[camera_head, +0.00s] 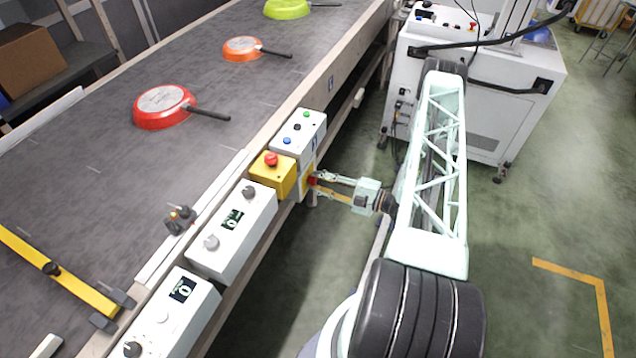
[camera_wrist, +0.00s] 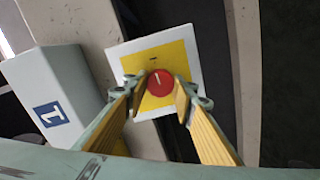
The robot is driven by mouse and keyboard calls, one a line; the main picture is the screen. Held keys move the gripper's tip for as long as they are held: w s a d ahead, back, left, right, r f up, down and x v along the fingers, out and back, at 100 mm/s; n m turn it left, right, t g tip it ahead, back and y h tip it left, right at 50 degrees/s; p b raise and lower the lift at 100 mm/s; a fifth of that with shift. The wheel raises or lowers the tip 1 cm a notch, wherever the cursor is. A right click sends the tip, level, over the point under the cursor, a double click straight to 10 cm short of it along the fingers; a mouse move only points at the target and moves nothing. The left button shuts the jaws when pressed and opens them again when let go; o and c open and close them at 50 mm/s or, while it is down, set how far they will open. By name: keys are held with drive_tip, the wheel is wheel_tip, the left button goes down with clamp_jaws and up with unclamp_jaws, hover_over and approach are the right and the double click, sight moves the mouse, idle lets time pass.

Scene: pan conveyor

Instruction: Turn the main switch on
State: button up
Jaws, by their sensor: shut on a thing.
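The main switch is a round red knob (camera_wrist: 160,82) on a yellow square with a white plate (camera_wrist: 196,52) around it, in the middle of the wrist view. A pale line on the knob points nearly straight up in that view. My gripper (camera_wrist: 160,88) has one finger on each side of the knob and is shut on it. In the head view my gripper (camera_head: 318,182) reaches left to the red knob (camera_head: 312,181) on the side of the conveyor, below the control boxes. The gripper partly hides the switch there.
A yellow box with a red emergency button (camera_head: 271,159) and a white button box (camera_head: 300,134) sit just above the switch. White dial boxes (camera_head: 233,232) line the conveyor edge. Red (camera_head: 163,106), orange (camera_head: 241,48) and green (camera_head: 287,8) pans lie on the belt.

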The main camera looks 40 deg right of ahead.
idle(0.4)
drive_tip(key=o, duration=0.8)
drive_tip(key=shift+o, duration=0.2)
drive_tip(key=shift+s, duration=0.15)
drive_tip(key=v, duration=1.1)
drive_tip(key=shift+s+d, duration=0.2)
drive_tip(key=shift+s, duration=0.1)
drive_tip(key=shift+r, duration=0.1)
idle(0.4)
